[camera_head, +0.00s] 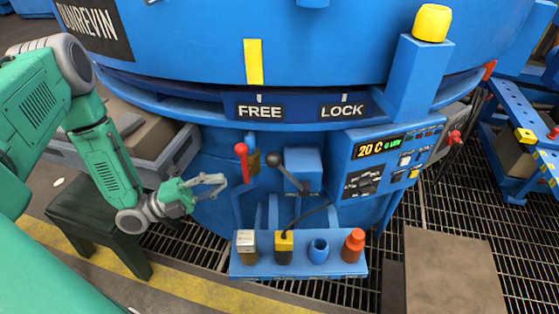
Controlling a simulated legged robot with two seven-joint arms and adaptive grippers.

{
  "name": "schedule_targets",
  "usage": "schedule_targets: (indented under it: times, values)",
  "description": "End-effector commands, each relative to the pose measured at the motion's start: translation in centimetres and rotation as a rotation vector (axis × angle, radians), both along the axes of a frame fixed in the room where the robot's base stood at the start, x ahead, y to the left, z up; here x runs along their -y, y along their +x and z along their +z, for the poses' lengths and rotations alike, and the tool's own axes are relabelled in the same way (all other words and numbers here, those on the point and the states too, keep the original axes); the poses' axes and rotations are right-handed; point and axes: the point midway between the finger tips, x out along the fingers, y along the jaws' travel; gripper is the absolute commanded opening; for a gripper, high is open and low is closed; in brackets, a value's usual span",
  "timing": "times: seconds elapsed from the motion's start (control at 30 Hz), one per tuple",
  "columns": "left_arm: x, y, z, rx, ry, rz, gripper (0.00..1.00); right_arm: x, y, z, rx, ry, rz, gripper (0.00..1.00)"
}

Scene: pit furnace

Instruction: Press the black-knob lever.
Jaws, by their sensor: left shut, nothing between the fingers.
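The black-knob lever (287,172) is on the front of the blue furnace, below the FREE and LOCK labels. Its round black knob is at the upper left end, and its arm slants down to the right. A red-knob lever (242,160) stands just to its left. My left gripper (222,185) is shut and empty, left of both levers and apart from them. Its fingertips point right, towards the red-knob lever's lower part. My right gripper is not in view.
A blue shelf (298,271) below the levers carries several small items, including a red-orange bottle (353,246). A control panel (385,160) with a lit display is on the right. A dark green bench (90,205) stands at left, under my left arm.

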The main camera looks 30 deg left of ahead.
Motion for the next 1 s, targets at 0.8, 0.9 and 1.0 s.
schedule_targets:
  times: [0.8,0.9,1.0]
  values:
    - [2.2,1.9,1.0,0.054,0.039,0.029,0.0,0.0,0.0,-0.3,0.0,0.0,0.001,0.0]
    - [3.5,3.1,1.5,0.054,0.04,0.028,0.0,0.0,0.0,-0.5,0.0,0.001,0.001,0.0]
    - [4.7,4.2,2.0,0.053,0.04,0.029,0.0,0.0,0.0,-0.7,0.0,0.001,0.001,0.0]
